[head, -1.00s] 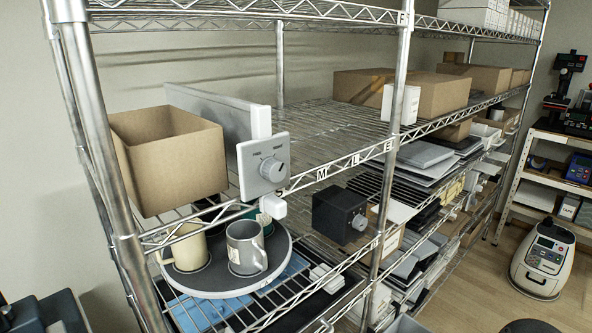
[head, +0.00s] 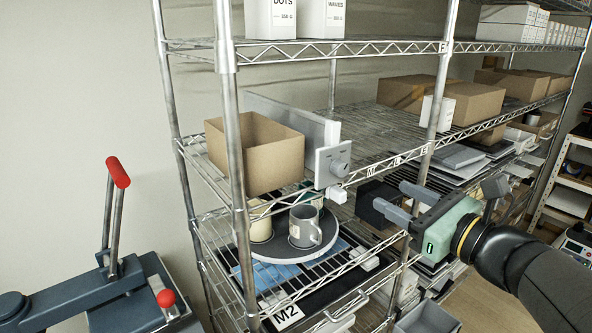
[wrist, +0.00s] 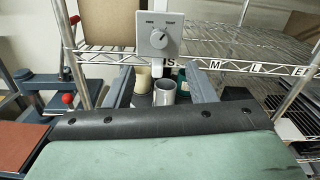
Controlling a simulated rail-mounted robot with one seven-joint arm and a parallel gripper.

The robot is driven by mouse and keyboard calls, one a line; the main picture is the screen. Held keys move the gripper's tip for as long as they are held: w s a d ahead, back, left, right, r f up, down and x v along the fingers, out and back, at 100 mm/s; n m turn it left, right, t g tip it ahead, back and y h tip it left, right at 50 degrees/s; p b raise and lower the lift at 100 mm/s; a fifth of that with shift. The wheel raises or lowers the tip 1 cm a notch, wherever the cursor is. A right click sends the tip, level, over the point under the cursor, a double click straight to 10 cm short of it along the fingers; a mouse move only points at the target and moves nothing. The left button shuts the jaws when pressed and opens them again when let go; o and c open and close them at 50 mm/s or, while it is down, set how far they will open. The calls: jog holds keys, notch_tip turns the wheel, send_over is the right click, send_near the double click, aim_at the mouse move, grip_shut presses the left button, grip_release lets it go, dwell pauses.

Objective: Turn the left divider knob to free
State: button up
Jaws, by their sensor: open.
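The left divider is a pale upright panel (head: 295,120) on the shelf, with a light grey plate (head: 332,163) at its front. A round grey knob sits on the plate. In the wrist view the knob (wrist: 159,40) is below the marks FREE on the left and TIGHT on the right, and its pointer line appears to lean up and right, toward TIGHT. My gripper (head: 400,199) is open and empty, to the right of the plate and apart from it. In the wrist view its two fingers (wrist: 161,82) stand below the plate, spread wide.
A cardboard box (head: 254,152) stands left of the divider. Mugs (head: 304,227) stand on a round tray (head: 277,252) on the shelf below. A black box (head: 378,203) is behind my gripper. Shelf posts (head: 231,130) flank the area. A lever press (head: 115,270) is at left.

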aim_at(344, 170)
jog(key=x, duration=1.2)
jog(key=shift+a, duration=0.1)
jog(key=shift+b, duration=0.3)
jog(key=c, duration=1)
